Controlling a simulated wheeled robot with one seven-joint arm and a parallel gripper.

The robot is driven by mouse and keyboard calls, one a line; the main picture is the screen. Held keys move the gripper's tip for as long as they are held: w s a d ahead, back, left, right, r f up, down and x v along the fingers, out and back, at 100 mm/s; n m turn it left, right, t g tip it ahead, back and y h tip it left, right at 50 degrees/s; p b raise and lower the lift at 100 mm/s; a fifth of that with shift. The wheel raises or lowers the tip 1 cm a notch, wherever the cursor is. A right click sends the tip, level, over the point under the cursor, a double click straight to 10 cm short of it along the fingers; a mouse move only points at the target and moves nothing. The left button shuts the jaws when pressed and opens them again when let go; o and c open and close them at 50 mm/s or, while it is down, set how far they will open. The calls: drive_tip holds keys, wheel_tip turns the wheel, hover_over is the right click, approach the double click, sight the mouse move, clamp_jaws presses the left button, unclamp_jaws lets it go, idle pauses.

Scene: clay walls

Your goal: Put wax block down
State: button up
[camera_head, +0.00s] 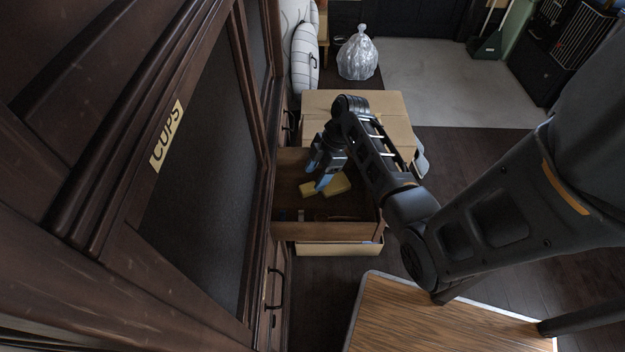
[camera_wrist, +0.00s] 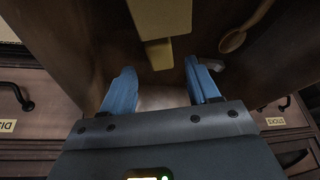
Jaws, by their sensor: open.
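My gripper (camera_head: 318,173) is open, its blue fingers reaching down into an open wooden drawer (camera_head: 326,231). In the wrist view the fingers (camera_wrist: 158,76) stand apart with nothing held between them. Two yellow pieces lie in the drawer: a larger yellow block (camera_head: 338,184) and a smaller yellow block (camera_head: 307,189). In the wrist view the larger block (camera_wrist: 160,17) is at the top, and the smaller one (camera_wrist: 160,55) is just beyond the fingertips. I cannot tell which of them is the wax block.
A wooden spoon (camera_wrist: 233,41) lies in the drawer at the right of the wrist view. A dark cabinet with a CUPS label (camera_head: 166,136) fills the left. A cardboard box (camera_head: 393,103) stands behind the drawer. A wood-topped table (camera_head: 440,325) is at the front.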

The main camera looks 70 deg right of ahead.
drive_tip(key=v, duration=0.8)
drive_tip(key=shift+r, duration=0.1)
